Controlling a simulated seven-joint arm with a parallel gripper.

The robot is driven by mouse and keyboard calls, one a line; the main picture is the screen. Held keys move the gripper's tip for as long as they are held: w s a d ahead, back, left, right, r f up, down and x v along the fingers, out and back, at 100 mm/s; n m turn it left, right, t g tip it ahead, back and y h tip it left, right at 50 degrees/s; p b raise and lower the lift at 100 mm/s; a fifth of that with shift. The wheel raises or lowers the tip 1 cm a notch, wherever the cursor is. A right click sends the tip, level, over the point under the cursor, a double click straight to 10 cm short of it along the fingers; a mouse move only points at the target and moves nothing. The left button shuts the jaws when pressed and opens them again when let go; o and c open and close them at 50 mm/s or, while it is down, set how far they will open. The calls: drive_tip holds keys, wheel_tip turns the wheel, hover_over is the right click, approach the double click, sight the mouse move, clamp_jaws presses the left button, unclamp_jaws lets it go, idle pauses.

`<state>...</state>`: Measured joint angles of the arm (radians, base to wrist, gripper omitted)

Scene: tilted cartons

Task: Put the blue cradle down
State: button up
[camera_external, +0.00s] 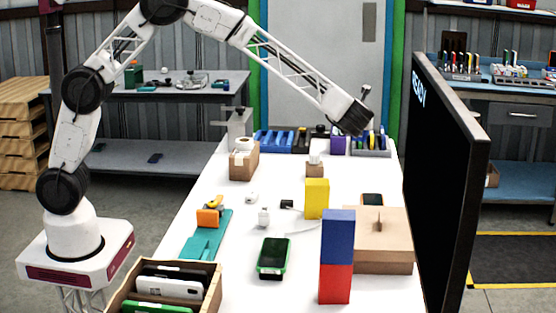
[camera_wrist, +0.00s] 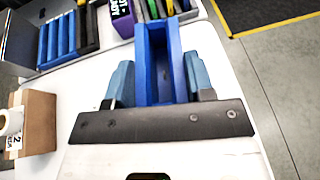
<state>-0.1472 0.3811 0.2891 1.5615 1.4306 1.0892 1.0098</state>
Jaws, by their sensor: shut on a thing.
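The blue cradle (camera_wrist: 173,62) is a blue, open-topped channel in the wrist view. It sits between the two grey-blue fingers of my gripper (camera_wrist: 158,82), which is shut on it. It extends forward from the fingers, over or near the far end of the white table. In the external view, my wrist is above the table's far right end, and I cannot make out the held cradle there. Whether its underside touches anything is not visible.
Blue racks (camera_external: 275,139) stand at the far end, left of a purple box (camera_external: 338,144) and a grey tray (camera_external: 371,153) of coloured items. A brown carton (camera_external: 244,165) stands at left. A black screen (camera_external: 450,190) flanks the right. The table's right edge is close.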

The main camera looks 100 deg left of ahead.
drive_tip(key=s+d+m+t, duration=0.1)
drive_tip(key=s+d, duration=0.4)
drive_tip(key=s, duration=0.7)
drive_tip(key=s+d+m+t, duration=0.1)
drive_tip(key=s+d, duration=0.4)
drive_tip(key=s, duration=0.8)
drive_tip(key=s+d+m+t, duration=0.1)
drive_tip(key=s+d, duration=0.4)
drive_tip(key=s, duration=0.7)
wheel_tip(320, 180, down, 10)
drive_tip(key=shift+h, duration=0.4)
drive_tip(key=shift+w, duration=0.15)
drive_tip(key=shift+w+a+f, duration=0.25)
drive_tip(key=shift+w+a, duration=0.35)
drive_tip(key=shift+w, duration=1.85)
drive_tip(key=shift+w+a+f, duration=0.2)
drive_tip(key=shift+w+a, duration=0.45)
drive_tip(key=shift+w, duration=1.75)
drive_tip(key=shift+w+a+f, duration=0.25)
drive_tip(key=shift+w+a, duration=0.35)
drive_tip(key=shift+w, duration=1.85)
drive_tip(key=shift+w, duration=0.1)
